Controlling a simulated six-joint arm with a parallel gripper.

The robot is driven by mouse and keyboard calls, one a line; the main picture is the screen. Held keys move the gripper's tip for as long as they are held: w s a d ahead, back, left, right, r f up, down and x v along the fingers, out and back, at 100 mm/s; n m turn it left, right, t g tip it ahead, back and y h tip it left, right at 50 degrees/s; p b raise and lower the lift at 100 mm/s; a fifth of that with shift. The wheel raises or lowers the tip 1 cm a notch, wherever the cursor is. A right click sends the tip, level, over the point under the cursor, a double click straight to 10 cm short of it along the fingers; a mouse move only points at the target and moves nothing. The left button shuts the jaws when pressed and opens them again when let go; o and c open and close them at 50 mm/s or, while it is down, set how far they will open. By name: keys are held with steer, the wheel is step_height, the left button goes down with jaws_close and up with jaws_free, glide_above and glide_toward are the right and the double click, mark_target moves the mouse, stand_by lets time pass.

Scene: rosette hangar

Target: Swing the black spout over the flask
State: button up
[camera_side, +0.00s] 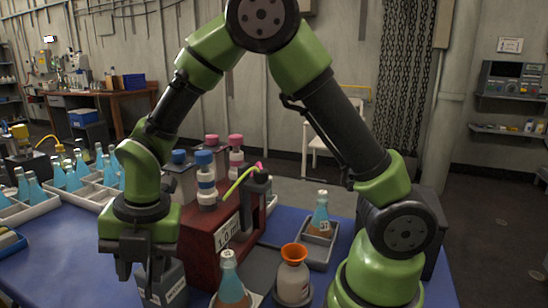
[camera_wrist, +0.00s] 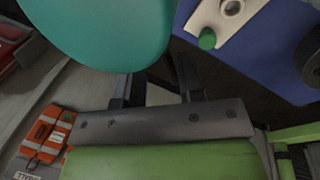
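The black spout (camera_side: 255,186) stands at the right side of the dark red dispenser (camera_side: 212,240), with a yellow-green tube arching to it. A flask (camera_side: 231,283) with a pale blue top and brown liquid stands in front of the dispenser, right of my gripper. My gripper (camera_side: 138,280) points down at the left front of the dispenser, apart from spout and flask. In the wrist view its two fingers (camera_wrist: 160,88) stand apart with nothing visible held between them. A large teal rounded thing (camera_wrist: 105,25) covers part of that view; I cannot tell what it is.
A grey labelled box (camera_side: 172,287) stands close by my gripper. An orange-topped bottle (camera_side: 293,275) stands right of the flask. Another flask (camera_side: 321,216) sits in a grey tray (camera_side: 318,251). Several blue flasks fill trays at left. The blue table (camera_side: 75,250) is clear at left front.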

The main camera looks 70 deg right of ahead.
step_height(320, 180, up, 10)
steer(key=w+a+m+h, duration=0.1)
steer(key=w+m, duration=0.1)
steer(key=m, duration=0.5)
steer(key=s+d+r+m+t+y, duration=0.1)
steer(key=s+d+m, duration=0.3)
steer(key=s+m, duration=0.5)
steer(key=s+d+r+m+t, duration=0.4)
steer(key=s+m, duration=0.5)
steer(key=m, duration=0.4)
steer(key=shift+s+d+r+y, duration=0.3)
steer(key=shift+s+d+y, duration=0.1)
steer(key=shift+d, duration=0.2)
